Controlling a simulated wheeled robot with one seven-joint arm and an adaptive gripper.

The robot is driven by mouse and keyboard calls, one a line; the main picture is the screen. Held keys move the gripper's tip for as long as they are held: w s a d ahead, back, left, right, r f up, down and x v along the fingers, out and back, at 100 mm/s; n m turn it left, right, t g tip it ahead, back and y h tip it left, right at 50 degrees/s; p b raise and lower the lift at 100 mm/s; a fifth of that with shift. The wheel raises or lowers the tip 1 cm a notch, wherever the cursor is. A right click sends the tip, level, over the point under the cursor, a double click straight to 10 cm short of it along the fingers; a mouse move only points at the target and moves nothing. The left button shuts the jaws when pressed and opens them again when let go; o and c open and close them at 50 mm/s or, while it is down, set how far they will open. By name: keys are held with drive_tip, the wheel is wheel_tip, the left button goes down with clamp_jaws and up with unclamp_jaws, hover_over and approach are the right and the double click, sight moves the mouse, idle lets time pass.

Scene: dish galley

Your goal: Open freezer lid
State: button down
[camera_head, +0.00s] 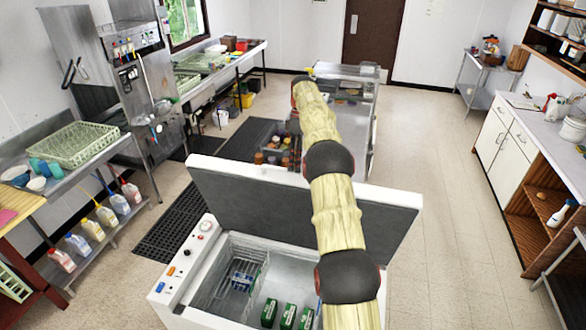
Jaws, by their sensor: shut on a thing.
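The chest freezer (190,268) stands low in the middle of the view, with a small control panel on its left rim. Its lid (240,190) stands raised at the back of the freezer, its dark grey inner face towards me, so the inside is exposed. Inside are several green boxes (288,316) and a wire basket (245,277) with blue packs. My arm crosses in front of the lid and the opening, from the bottom edge up past the lid's top. My gripper does not show; I cannot see where it meets the lid.
Dark floor mats (180,222) lie left of the freezer. A steel counter with a green dish rack (75,145) stands at the left, with bottles on its lower shelf. A steel table (360,105) stands behind the lid. The tiled floor to the right (445,200) is clear.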

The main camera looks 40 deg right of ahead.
sight(297, 177)
drive_tip(key=shift+d+f, duration=0.2)
drive_tip(key=shift+f, duration=0.45)
drive_tip(key=shift+d+f, duration=0.2)
drive_tip(key=shift+f, duration=0.4)
drive_tip(key=c, duration=2.3)
unclamp_jaws()
drive_tip(key=o, duration=0.3)
drive_tip(key=shift+w+d+f, duration=0.2)
drive_tip(key=shift+w+d, duration=0.2)
drive_tip(key=shift+d, duration=0.1)
drive_tip(key=shift+o, duration=1)
drive_tip(key=shift+w+a+r, duration=0.1)
drive_tip(key=shift+a+r, duration=0.1)
drive_tip(key=shift+r, duration=0.2)
